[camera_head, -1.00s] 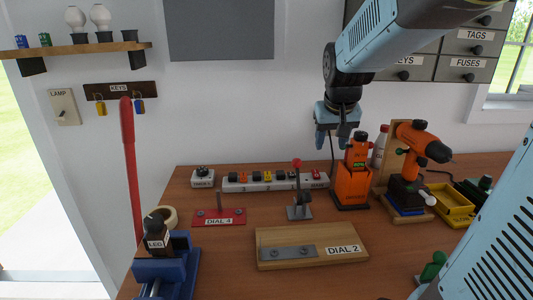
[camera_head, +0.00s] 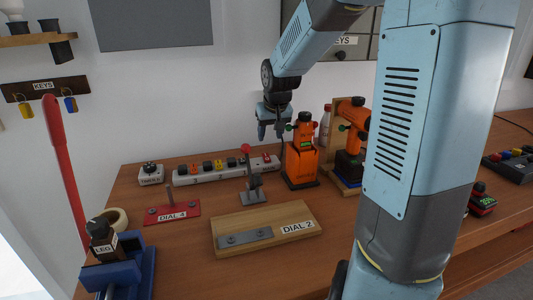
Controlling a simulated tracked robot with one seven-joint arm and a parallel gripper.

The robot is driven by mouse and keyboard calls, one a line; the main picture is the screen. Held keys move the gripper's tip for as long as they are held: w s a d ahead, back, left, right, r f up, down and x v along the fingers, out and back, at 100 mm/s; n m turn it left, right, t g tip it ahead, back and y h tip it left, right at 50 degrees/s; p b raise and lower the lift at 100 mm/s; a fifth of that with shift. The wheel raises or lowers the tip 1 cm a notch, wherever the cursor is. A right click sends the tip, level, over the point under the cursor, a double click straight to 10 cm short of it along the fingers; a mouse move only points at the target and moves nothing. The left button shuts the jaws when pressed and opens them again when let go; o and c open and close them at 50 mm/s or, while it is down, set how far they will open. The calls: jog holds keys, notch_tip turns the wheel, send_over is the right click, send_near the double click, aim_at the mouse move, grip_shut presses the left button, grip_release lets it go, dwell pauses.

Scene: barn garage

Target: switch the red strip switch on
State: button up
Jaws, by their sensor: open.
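A white power strip (camera_head: 208,173) lies along the back of the bench with several plugs in it. The small red strip switch (camera_head: 266,157) is at its right end, beside a label too small to read; whether it is on or off cannot be told. My gripper (camera_head: 272,136) points down above and slightly behind the strip's right end, near the red switch. It is open and empty, and looks apart from the strip.
A lever with a red knob (camera_head: 245,149) stands before the strip. An orange charger-like unit (camera_head: 301,162) stands close right of my gripper, with an orange drill (camera_head: 357,120) beyond.

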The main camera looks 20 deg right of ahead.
aim_at(266, 156)
jog(key=x, duration=1)
